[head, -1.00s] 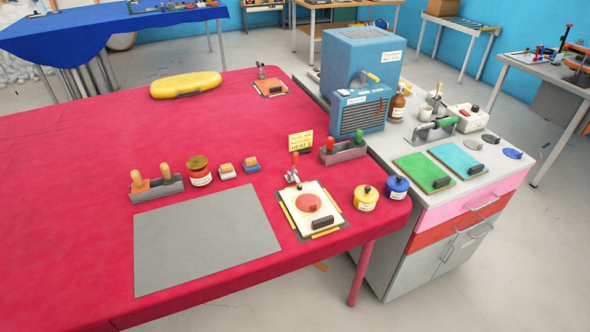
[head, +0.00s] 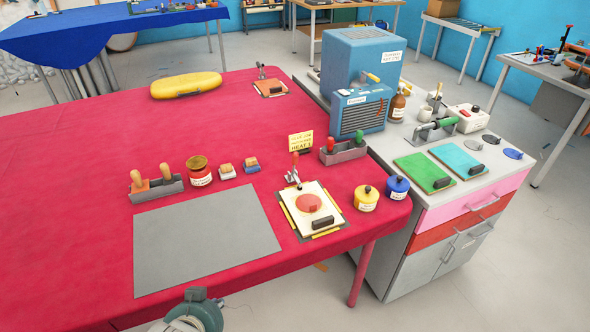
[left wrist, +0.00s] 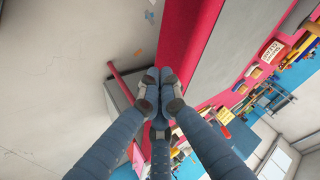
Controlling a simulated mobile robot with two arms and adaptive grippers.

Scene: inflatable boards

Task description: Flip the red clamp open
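The red clamp (head: 294,172) is a small metal toggle clamp with a red handle, at the back edge of a cream board with yellow side strips (head: 292,215). Its handle stands roughly upright; the picture is too small to tell how its arm sits. A round red patch (head: 309,203) and a black block (head: 324,223) are on the board. In the head view, a grey-green part of my left arm shows at the bottom edge, well short of the clamp. In the left wrist view, my left gripper (left wrist: 161,85) has its fingertips together, with nothing visible between them. My right gripper is out of view.
A grey mat (head: 207,240) lies left of the board on the red table. Yellow (head: 366,200) and blue (head: 396,188) pots stand right of it. Behind it are a yellow sign (head: 300,142) and a grey tool holder (head: 345,152). A grey cabinet with a blue machine stands right.

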